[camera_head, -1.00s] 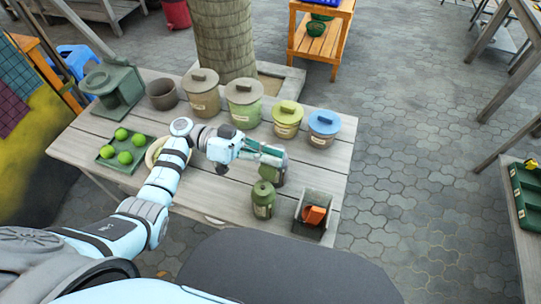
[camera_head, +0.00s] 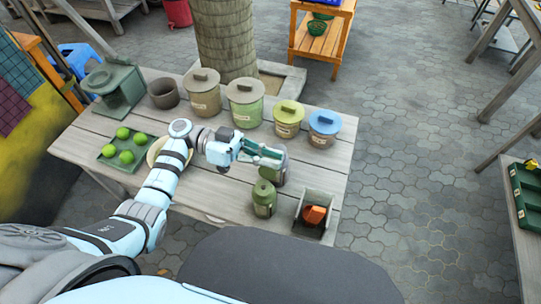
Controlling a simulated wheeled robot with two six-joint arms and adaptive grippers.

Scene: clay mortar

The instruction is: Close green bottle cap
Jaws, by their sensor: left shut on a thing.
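A green bottle (camera_head: 264,203) with a cap-like top stands upright near the front edge of the wooden table, left of the grey box. My left gripper (camera_head: 276,158) reaches in from the left, behind this bottle. It is shut on a dark green container (camera_head: 273,175). The fingers hide much of the container, so I cannot tell its exact shape or whether it rests on the table. My right gripper is not in view.
A grey box (camera_head: 328,231) with an orange item stands at the table's front right. Lidded pots, including a blue-lidded one (camera_head: 323,124), line the back. A tray (camera_head: 110,158) with green balls lies left. The strip left of the bottle is clear.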

